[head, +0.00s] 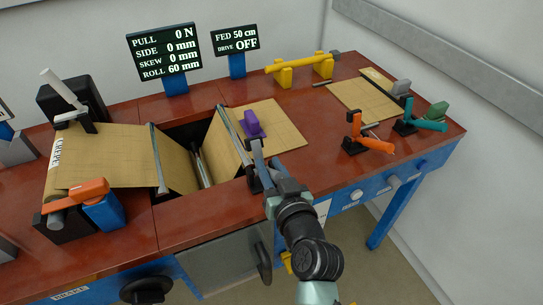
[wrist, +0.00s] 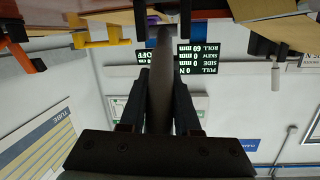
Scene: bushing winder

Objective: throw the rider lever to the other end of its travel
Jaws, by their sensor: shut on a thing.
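My gripper (head: 262,178) is at the front edge of the bench, right of the dark well. In the wrist view its two dark fingers (wrist: 160,100) stand on either side of a grey bar-like lever (wrist: 160,75). In the head view this grey lever (head: 258,156) rises, slightly tilted, just beyond the gripper. Its lower end is hidden by the fingers. No readable label shows whether it is the rider lever. A white lever (head: 63,88) stands tilted on a black mount at the far left. A purple handle (head: 252,125) stands just behind the grey lever.
Brown paper (head: 115,155) runs from the left roll into the well (head: 205,165). An orange clamp (head: 88,190) sits at front left. Orange (head: 375,145) and teal (head: 430,125) handles stand at right. Displays (head: 163,52) stand at the back. The red bench top (head: 320,115) is partly clear.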

